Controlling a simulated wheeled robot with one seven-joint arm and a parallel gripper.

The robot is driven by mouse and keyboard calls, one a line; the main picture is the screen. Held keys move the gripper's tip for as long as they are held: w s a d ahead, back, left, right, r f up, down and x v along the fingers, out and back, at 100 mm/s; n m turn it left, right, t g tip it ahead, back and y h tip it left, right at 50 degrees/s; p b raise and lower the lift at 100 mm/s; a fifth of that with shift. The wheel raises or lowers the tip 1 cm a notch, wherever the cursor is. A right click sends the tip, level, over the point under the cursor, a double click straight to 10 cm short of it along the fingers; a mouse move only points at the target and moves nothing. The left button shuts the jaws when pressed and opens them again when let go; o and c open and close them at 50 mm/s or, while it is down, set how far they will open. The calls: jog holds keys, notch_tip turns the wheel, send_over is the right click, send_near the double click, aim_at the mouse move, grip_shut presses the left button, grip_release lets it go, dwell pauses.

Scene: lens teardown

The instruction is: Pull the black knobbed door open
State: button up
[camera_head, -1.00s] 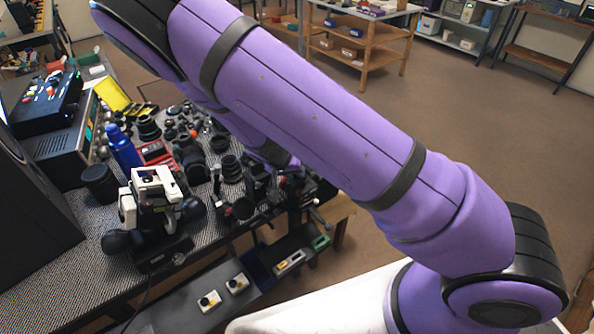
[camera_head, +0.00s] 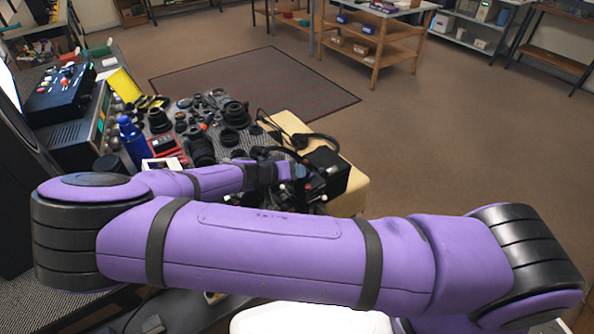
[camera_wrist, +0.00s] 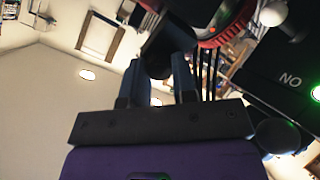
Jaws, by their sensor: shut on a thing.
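In the wrist view, my gripper (camera_wrist: 160,88) has its two fingers on either side of a small dark rounded piece (camera_wrist: 157,66), which looks like the black knob. The fingers are closed on it. A dark panel part (camera_wrist: 172,38) is just beyond the fingertips; I cannot tell how far the door stands open. In the head view, my gripper (camera_head: 284,171) is at the right end of the crowded bench, beside a black boxy device (camera_head: 328,172). The knob is not distinct there.
A red ribbed ring (camera_wrist: 222,30) and a black box marked "NO" (camera_wrist: 285,85) are close in the wrist view. Lens parts (camera_head: 205,125) crowd the bench, with a blue bottle (camera_head: 131,138) at left. A pale yellow surface (camera_head: 352,195) lies under the device.

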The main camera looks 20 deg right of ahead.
jog(key=shift+f, duration=0.1)
dwell(0.5)
jog(key=o, duration=0.7)
jog(key=shift+c, duration=0.2)
jog(key=s+r, duration=0.2)
jog(key=s, duration=0.6)
jog(key=s+d+r, duration=0.1)
jog(key=s+r, duration=0.2)
jog(key=s, duration=0.5)
jog(key=shift+d, duration=0.1)
